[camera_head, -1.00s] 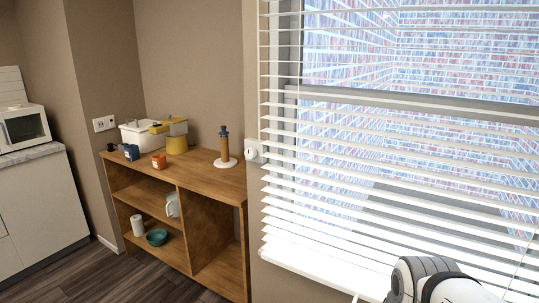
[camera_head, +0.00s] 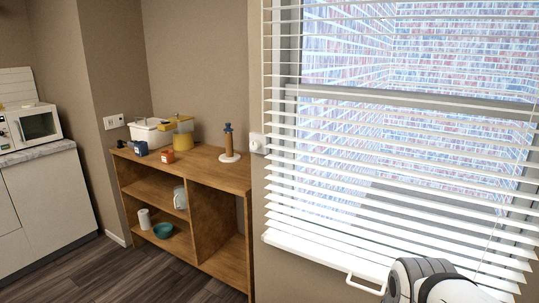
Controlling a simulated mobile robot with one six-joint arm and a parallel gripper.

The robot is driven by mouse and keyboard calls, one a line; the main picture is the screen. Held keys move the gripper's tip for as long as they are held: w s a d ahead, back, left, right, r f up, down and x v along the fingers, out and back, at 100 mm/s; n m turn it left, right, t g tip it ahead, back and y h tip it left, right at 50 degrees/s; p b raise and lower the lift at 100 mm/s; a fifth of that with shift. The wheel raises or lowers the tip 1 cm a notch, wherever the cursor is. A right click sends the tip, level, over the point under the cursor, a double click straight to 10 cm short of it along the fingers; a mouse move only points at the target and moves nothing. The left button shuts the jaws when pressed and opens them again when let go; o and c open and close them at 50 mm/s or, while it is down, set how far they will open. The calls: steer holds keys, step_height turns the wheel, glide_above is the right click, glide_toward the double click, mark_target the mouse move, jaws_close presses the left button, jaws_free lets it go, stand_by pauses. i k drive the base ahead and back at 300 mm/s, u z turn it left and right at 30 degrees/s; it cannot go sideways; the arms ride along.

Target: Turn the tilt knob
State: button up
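White horizontal blinds (camera_head: 390,190) hang across the window on the right, with their slats apart and a brick wall showing through. A small round white knob-like fitting (camera_head: 257,143) is on the wall at the left edge of the blinds. I cannot tell if it is the tilt knob. A white bent bar (camera_head: 365,284) sticks out under the blinds' lower edge. A thin cord or wand (camera_head: 490,240) shows at the blinds' right side. Part of my white and grey arm is at the bottom right, in front of the blinds. My gripper is out of view.
A microwave (camera_head: 32,125) is on the left counter. Dark floor (camera_head: 130,270) is clear.

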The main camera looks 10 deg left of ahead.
mark_target(255, 145)
steer(key=z, duration=0.25)
steer(key=k, duration=0.15)
steer(key=u, duration=1.75)
steer(key=i, duration=0.95)
steer(key=z, duration=1.65)
